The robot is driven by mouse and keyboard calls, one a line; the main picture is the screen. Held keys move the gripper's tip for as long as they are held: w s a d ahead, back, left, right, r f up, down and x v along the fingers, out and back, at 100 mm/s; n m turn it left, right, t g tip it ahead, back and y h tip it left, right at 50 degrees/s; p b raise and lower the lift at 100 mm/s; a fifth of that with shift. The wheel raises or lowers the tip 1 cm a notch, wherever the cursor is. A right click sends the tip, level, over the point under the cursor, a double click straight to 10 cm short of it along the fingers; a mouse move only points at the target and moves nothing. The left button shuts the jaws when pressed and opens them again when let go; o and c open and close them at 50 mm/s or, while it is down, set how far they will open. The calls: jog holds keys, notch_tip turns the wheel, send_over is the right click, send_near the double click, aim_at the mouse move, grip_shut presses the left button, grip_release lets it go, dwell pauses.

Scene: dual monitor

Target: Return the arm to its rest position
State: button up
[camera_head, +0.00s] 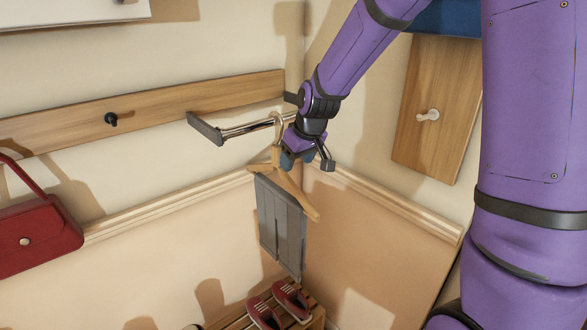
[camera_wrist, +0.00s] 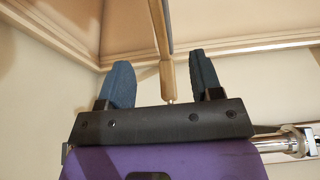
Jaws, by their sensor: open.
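My gripper (camera_head: 303,160) is at the middle of the head view, beside a wooden hanger (camera_head: 290,190) that carries grey trousers (camera_head: 280,228). The hanger's hook is around the metal rod (camera_head: 247,127) of a wall bracket. In the wrist view my gripper (camera_wrist: 158,82) shows two blue fingers spread wide apart. The wooden hanger (camera_wrist: 167,80) stands between the fingers there, with gaps on both sides, so it is not gripped. My purple arm comes down from the upper right and hides part of the rod's right end.
A wooden wall rail (camera_head: 150,107) with a black knob (camera_head: 111,119) runs left of the bracket. A red bag (camera_head: 35,240) hangs at far left. A wooden board (camera_head: 430,130) with a pale peg (camera_head: 428,115) is at right. Red shoes (camera_head: 280,303) rest on a slatted bench (camera_head: 240,320) below.

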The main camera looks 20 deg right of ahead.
jog(key=s+d+r+m, duration=0.2)
jog(key=s+r, duration=1)
jog(key=s, duration=0.3)
jog(key=s+d+r+m+t+h, duration=0.1)
jog(key=s+d+r, duration=0.1)
jog(key=s, duration=1.3)
jog(key=shift+s+d+r+m, duration=0.2)
jog(key=shift+d+r+m, duration=0.1)
jog(key=shift+r, duration=0.4)
